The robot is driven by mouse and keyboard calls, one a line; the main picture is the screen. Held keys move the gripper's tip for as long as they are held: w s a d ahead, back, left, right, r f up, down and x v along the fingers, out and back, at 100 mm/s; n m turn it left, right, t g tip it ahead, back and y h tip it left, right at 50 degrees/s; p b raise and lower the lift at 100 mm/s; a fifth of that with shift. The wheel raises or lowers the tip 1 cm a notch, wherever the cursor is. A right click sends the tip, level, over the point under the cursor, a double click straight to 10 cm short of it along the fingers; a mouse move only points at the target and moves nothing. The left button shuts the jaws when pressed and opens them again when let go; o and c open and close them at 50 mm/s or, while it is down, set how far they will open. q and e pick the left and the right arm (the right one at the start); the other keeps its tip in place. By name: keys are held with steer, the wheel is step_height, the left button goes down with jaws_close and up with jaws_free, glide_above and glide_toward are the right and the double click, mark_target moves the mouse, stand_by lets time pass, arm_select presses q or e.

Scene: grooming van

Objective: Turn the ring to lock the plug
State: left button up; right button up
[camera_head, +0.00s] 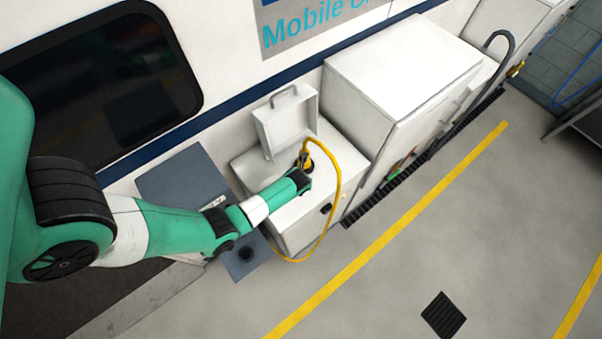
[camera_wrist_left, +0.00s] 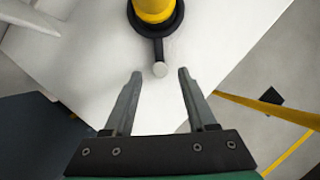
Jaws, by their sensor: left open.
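The yellow plug (camera_head: 306,153) stands at the white box with the raised lid, and its yellow cable (camera_head: 340,185) loops down to the right. In the left wrist view the yellow plug (camera_wrist_left: 153,9) is seated in a black ring (camera_wrist_left: 158,30). In the head view my left gripper (camera_head: 303,180) is beside the plug and partly hides the ring. My right gripper is out of view.
The raised lid (camera_head: 283,125) stands behind the plug against the van wall. A taller white cabinet (camera_head: 400,70) is to the right. A grey panel (camera_head: 185,175) is left of the box.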

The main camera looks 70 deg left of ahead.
arm_select(q)
steer(key=shift+x, duration=1.2)
steer(key=shift+c, duration=0.2)
jaws_close()
stand_by(0.5)
